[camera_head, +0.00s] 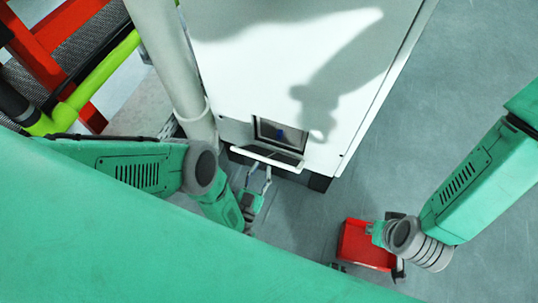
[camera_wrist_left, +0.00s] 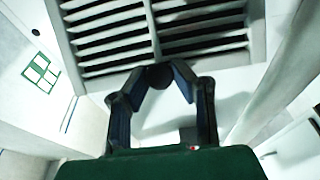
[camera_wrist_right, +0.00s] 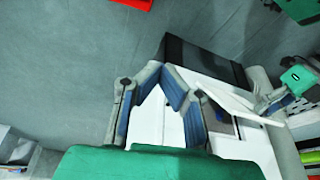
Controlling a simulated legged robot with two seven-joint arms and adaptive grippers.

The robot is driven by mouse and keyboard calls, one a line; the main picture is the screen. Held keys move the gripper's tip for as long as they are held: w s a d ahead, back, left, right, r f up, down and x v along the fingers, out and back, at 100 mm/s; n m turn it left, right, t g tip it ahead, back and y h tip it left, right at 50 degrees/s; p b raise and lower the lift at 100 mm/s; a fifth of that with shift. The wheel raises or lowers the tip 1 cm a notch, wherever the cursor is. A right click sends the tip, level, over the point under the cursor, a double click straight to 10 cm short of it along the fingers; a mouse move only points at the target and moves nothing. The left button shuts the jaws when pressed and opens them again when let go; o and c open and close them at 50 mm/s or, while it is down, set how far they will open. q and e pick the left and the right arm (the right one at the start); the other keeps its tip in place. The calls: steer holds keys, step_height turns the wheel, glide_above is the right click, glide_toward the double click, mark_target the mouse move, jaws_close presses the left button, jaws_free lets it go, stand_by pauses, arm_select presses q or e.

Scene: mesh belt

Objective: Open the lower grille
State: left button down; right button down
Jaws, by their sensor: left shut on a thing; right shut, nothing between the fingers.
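The lower grille (camera_head: 266,156) is a white-framed panel with dark slats, low on the front of the white cabinet (camera_head: 290,50). It stands tilted outward below a dark opening (camera_head: 281,132). My left gripper (camera_head: 259,178) is at its outer edge. In the left wrist view the slats of the grille (camera_wrist_left: 110,40) fill the top, and my left fingers (camera_wrist_left: 164,75) are shut on its rim. My right gripper (camera_wrist_right: 172,75) is shut and empty, away from the grille; in the head view its fingers are hard to make out near the red bin.
A small blue thing (camera_head: 280,134) shows inside the opening. A red bin (camera_head: 362,246) stands on the floor below my right wrist. A pale pipe (camera_head: 175,60) runs down the cabinet's left side. A red frame (camera_head: 48,45) is at upper left.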

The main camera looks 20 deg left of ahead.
steer(key=w+a+r+t, duration=0.1)
steer(key=w+a, duration=0.4)
steer(key=a, duration=0.5)
steer(key=w+a+r+t, duration=0.1)
steer(key=w+a+t, duration=0.1)
steer(key=w+a, duration=0.5)
step_height(320, 180, up, 5)
steer(key=m+g, duration=0.2)
glide_above(270, 158)
steer(key=shift+h, duration=0.4)
steer(key=x, duration=0.9)
steer(key=shift+s+d+f, duration=0.15)
steer(key=shift+s+f, duration=0.05)
steer(key=shift+f, duration=0.2)
steer(key=shift+s+f, duration=0.7)
steer(key=shift+s, duration=0.35)
steer(key=shift+s+f, duration=0.4)
steer(key=shift+s, duration=0.15)
steer(key=shift+s, duration=0.1)
